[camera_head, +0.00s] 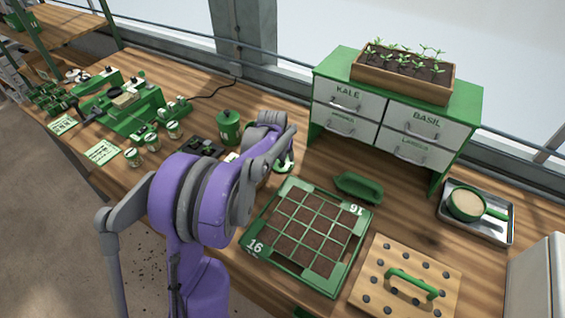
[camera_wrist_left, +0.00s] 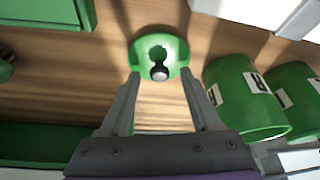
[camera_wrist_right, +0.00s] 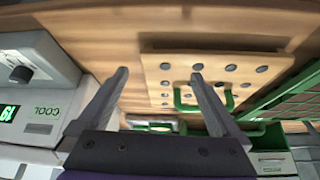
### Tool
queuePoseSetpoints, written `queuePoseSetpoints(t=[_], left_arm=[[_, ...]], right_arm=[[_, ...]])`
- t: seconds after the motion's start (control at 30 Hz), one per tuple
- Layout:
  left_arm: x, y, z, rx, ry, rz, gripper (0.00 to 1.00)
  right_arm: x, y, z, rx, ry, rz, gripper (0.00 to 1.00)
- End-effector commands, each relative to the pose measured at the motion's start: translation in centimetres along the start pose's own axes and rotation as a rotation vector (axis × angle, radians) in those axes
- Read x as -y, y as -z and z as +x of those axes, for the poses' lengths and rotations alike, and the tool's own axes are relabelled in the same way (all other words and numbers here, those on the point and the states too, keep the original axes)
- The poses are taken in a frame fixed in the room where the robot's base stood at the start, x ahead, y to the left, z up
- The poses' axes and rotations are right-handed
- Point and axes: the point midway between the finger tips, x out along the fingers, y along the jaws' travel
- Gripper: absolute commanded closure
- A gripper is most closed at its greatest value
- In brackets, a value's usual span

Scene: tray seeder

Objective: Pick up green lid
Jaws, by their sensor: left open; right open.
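The green lid (camera_wrist_left: 173,48) is round with a dark, light-tipped knob and lies on the wooden bench. In the left wrist view it sits just ahead of and between the fingertips of my left gripper (camera_wrist_left: 160,74), which is open and empty. In the head view the lid (camera_head: 284,168) is partly hidden beneath my left gripper and wrist. My right gripper (camera_wrist_right: 159,74) shows only in its own wrist view; it is open with nothing between its fingers.
Green canisters (camera_wrist_left: 240,100) stand close right of the left fingers. The seed tray (camera_head: 348,244), a green scoop (camera_head: 358,187) and the drawer cabinet (camera_head: 327,88) are nearby. A pegged board with a green handle (camera_head: 375,262) lies front right, with a metal pan (camera_head: 490,233) behind.

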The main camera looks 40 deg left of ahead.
Motion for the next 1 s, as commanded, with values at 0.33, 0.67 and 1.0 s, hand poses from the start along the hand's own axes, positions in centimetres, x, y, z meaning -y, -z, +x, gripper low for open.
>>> queuePoseSetpoints(t=[0.33, 0.67, 1.0], left_arm=[[-0.01, -0.03, 0.2, 0.0, 0.0, 0.0, 0.54], [0.0, -0.03, 0.18, 0.0, 0.0, 0.0, 1.0], [0.0, 0.12, -0.16, 0.0, 0.0, 0.0, 1.0]], right_arm=[[0.0, -0.03, 0.01, 0.0, 0.0, 0.0, 0.0], [0.0, -0.02, 0.01, 0.0, 0.0, 0.0, 0.0], [0.0, 0.0, -0.01, 0.0, 0.0, 0.0, 0.0]])
